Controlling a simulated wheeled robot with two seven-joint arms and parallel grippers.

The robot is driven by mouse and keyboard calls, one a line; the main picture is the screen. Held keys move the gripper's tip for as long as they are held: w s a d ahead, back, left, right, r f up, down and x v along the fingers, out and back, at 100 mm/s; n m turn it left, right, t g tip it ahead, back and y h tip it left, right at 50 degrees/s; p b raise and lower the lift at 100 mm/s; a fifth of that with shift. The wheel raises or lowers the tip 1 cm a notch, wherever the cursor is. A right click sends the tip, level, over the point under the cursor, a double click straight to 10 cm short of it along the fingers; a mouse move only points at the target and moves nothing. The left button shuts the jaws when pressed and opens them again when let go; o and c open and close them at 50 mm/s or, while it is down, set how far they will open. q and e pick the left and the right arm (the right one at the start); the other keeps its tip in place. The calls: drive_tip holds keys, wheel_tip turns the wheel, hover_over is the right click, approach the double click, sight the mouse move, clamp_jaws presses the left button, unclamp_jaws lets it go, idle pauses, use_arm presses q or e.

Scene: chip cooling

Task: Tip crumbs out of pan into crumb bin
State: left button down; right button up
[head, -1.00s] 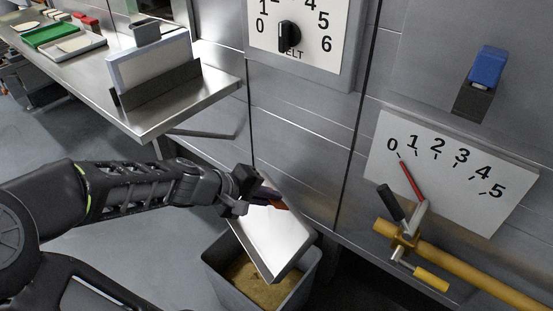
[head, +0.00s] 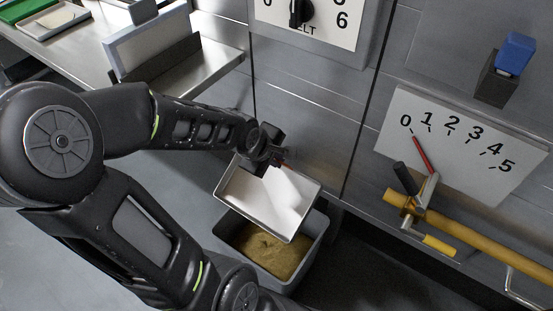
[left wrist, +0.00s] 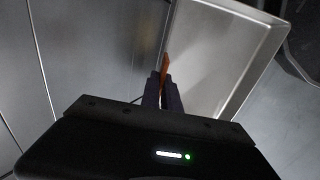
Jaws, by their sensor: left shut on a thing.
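The pan (head: 262,204) is a shallow light metal tray, held above the crumb bin in the head view. Its inside faces me and looks bare. It also shows in the left wrist view (left wrist: 225,55). My left gripper (head: 278,160) is shut on the pan at its upper edge; in the left wrist view the fingers (left wrist: 164,88) close on an orange-brown part at the pan's side. The crumb bin (head: 318,240) is a grey open box below, with brown crumbs (head: 268,252) inside. The pan hides the bin's back part. My right gripper is not in view.
A metal wall with a dial panel (head: 312,22) and a 0-to-5 gauge (head: 455,145) stands behind. A yellow pipe with a valve (head: 450,228) runs at right. A steel shelf (head: 205,75) with an upright framed panel (head: 150,45) is at upper left.

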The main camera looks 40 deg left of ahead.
use_arm(q)
drive_tip(key=shift+w+r, duration=0.1)
idle(0.4)
drive_tip(key=w+g+p, duration=0.1)
drive_tip(key=g+p, duration=0.1)
drive_tip(key=w+f+g+p, duration=0.1)
drive_tip(key=p, duration=0.2)
drive_tip(key=shift+w+a+f+g, duration=0.15)
drive_tip(key=shift+w+f+g, duration=0.05)
drive_tip(key=shift+w+g, duration=0.2)
drive_tip(key=shift+w+f+g+p, duration=0.45)
drive_tip(key=shift+g+p, duration=0.15)
drive_tip(key=shift+p, duration=0.2)
drive_tip(key=shift+w+a+f+g+h+p, duration=0.1)
drive_tip(key=shift+w+f+g+h+p, duration=0.3)
drive_tip(key=shift+g, duration=0.2)
drive_tip(key=shift+w, duration=0.1)
